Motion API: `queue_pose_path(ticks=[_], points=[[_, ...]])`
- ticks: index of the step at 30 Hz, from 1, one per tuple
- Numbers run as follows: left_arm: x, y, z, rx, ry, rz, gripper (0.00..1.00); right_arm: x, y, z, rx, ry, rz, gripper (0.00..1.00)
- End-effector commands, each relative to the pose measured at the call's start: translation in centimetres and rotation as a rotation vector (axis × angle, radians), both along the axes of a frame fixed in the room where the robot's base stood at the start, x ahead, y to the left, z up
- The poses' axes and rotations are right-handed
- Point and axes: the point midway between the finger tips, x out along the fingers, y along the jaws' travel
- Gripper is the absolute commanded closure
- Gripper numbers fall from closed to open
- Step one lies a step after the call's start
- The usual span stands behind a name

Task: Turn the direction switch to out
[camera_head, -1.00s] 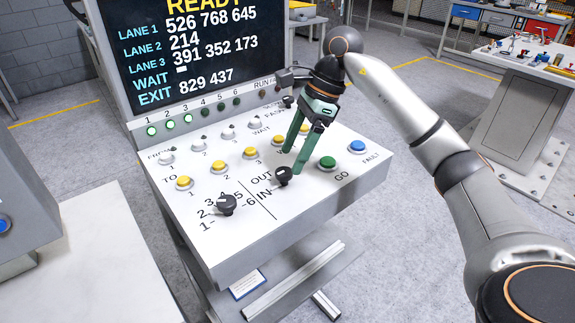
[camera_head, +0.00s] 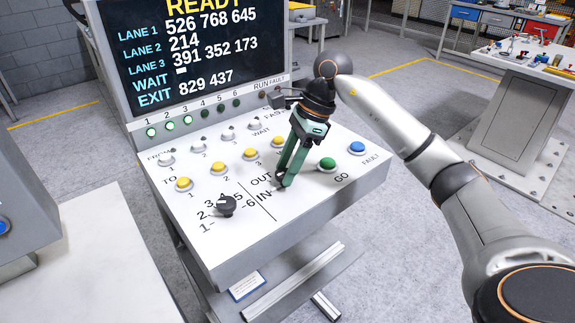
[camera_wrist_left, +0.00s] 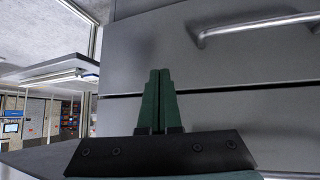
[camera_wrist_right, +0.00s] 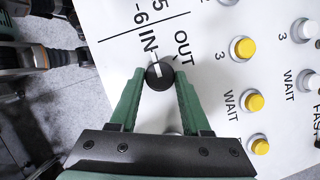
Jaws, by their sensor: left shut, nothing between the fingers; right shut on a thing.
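The direction switch is a black knob (camera_wrist_right: 159,75) with a white pointer line, on the white sloped panel between the printed words OUT and IN. In the right wrist view its white line points toward IN. My right gripper (camera_head: 282,183) is on the knob from above, with one finger on each side; the fingers (camera_wrist_right: 158,88) show closed on it in the right wrist view. In the head view the fingers mostly hide the knob. My left gripper (camera_wrist_left: 159,98) is shut and empty in front of a grey drawer front, and is out of the head view.
A black numbered selector knob (camera_head: 227,205) sits left of the switch. Yellow buttons (camera_head: 249,154), a green GO button (camera_head: 327,164) and a blue FAULT button (camera_head: 357,147) are close by on the panel. The display (camera_head: 190,50) stands behind. A metal handle (camera_wrist_left: 255,25) is near my left gripper.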

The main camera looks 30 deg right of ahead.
Motion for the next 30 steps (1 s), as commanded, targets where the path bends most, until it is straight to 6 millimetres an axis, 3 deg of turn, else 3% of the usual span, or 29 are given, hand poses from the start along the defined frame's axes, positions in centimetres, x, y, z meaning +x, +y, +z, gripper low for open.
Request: queue_pose_path(ticks=[1, 9, 20, 30], points=[[0.01, 0.00, 0.01, 0.000, 0.000, 0.000, 1.00, -0.01, -0.01, 0.01, 0.000, 0.000, 0.000, 0.71], [0.02, 0.00, 0.02, 0.000, -0.001, 0.000, 1.00, -0.02, -0.03, 0.02, 0.000, 0.000, 0.000, 1.00], [0.02, 0.00, -0.06, 0.000, 0.000, 0.000, 1.00, -0.06, -0.07, 0.00, -0.002, 0.001, -0.037, 1.00], [0.00, 0.01, -0.40, 0.000, 0.000, 0.000, 1.00, -0.23, 0.00, 0.00, -0.003, -0.002, -0.252, 1.00]])
